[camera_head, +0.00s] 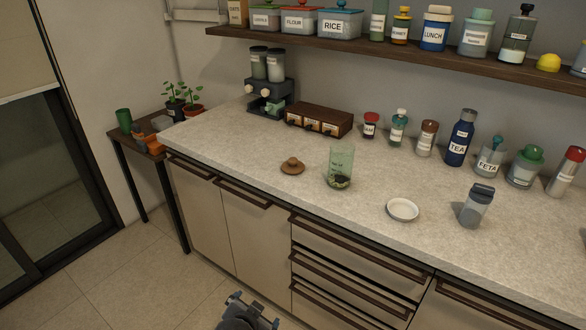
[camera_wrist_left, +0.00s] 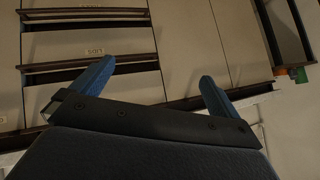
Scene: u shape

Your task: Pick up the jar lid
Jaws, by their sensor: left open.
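A round brown lid with a knob on top (camera_head: 292,166), which looks like the jar lid, lies on the counter left of an open greenish glass jar (camera_head: 341,160). The jar stands upright with something dark at its bottom. My left gripper (camera_head: 254,307) is low at the bottom edge of the head view, in front of the cabinets and well below the counter top. In the left wrist view its two blue fingers (camera_wrist_left: 157,80) are spread apart with nothing between them. The lid does not show in the left wrist view. My right gripper is not seen.
The pale counter (camera_head: 245,150) overhangs drawers with dark protruding handles (camera_head: 350,245). A white dish (camera_head: 402,209) and a grey-lidded container (camera_head: 477,205) stand right of the jar. A brown drawer box (camera_head: 318,119) and several jars line the back. The counter around the lid is clear.

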